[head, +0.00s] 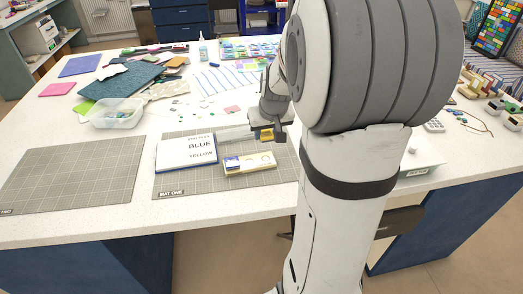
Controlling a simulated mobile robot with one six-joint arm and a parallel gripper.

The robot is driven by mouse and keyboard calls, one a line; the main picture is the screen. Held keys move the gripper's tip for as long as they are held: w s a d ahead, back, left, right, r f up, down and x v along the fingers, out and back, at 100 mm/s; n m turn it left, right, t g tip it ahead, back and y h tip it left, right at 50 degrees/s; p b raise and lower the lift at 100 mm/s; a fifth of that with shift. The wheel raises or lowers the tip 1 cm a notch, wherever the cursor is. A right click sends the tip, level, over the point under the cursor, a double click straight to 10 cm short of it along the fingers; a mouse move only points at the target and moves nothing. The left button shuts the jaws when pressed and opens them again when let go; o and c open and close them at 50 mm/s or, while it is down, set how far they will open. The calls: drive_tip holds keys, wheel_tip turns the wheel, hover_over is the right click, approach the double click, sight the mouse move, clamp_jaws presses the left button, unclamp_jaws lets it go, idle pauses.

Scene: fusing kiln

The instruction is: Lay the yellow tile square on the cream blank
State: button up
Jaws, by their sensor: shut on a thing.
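My gripper (267,137) points down above the back right part of the grey cutting mat marked MAT ONE (225,190). It is shut on a small yellow tile (266,134), which shows between the fingers. A cream slab (249,168) with round marks and a dark blue and yellow patch at its left lies on the mat, below and slightly left of the gripper. It may be the cream blank, but I cannot tell for sure. The tile appears apart from it. My arm hides the mat's right side.
A white card reading BLUE and YELLOW (187,154) lies left of the slab. A second mat, marked TWO (75,172), is bare at the left. A clear tub (115,114), coloured sheets and scraps lie behind. A white device (416,172) stands right of my arm.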

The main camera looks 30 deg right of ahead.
sight(268, 138)
wheel_tip(268, 138, down, 4)
drive_tip(key=shift+f, duration=2.05)
drive_tip(key=shift+f, duration=0.15)
drive_tip(key=o, duration=1)
